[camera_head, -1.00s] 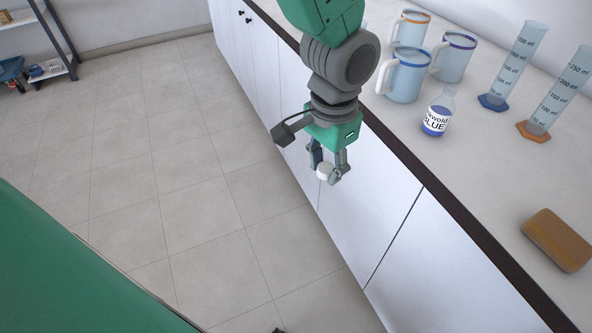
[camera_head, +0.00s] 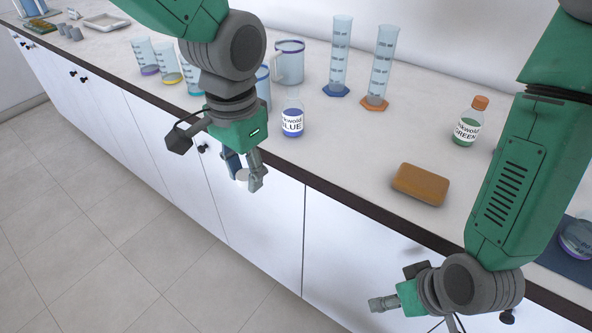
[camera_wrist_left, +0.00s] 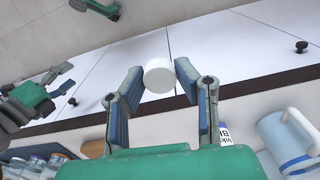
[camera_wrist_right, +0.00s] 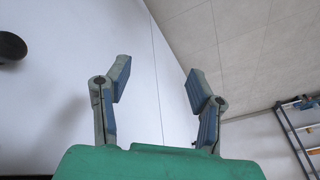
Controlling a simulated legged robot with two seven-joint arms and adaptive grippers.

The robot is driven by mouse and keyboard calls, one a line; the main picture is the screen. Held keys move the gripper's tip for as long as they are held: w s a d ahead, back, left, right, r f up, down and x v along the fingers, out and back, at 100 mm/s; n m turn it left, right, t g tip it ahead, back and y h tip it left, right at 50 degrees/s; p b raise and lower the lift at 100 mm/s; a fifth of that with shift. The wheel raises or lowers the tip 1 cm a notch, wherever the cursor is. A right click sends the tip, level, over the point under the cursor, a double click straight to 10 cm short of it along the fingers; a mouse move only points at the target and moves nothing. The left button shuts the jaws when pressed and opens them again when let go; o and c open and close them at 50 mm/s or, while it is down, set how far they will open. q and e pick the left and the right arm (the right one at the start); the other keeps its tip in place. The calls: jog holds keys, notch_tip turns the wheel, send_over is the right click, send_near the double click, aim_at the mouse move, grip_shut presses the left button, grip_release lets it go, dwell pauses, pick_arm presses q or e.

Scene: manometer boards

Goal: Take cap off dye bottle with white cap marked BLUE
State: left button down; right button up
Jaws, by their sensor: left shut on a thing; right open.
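The dye bottle marked BLUE (camera_head: 292,118) stands upright on the counter with no cap on its clear neck. It also shows partly in the left wrist view (camera_wrist_left: 225,136). My left gripper (camera_head: 245,178) is shut on the white cap (camera_wrist_left: 158,76), in front of the counter and apart from the bottle, to its lower left in the head view. The cap sits between the fingertips. My right gripper (camera_wrist_right: 155,72) is open and empty, low in front of the white cabinet doors.
A brown block (camera_head: 420,184) lies near the counter's front edge. A bottle marked GREEN with an orange cap (camera_head: 467,122) stands to the right. Measuring cylinders (camera_head: 340,55) and jugs (camera_head: 290,63) stand behind the BLUE bottle. The counter between bottle and block is clear.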

jog(key=w+a+r+n+t+y, duration=0.25)
jog(key=w+a+r, duration=0.35)
jog(key=a+r, duration=0.45)
jog(key=n+t+y, duration=0.1)
jog(key=n+y, duration=0.3)
jog(key=n, duration=0.1)
send_near(247, 179)
jog(key=x, duration=1)
jog(key=shift+w+a+f, duration=0.1)
jog(key=shift+f, duration=0.05)
grip_shut()
pick_arm(q)
jog(key=c, duration=1.1)
grip_release()
jog(key=shift+c, duration=0.2)
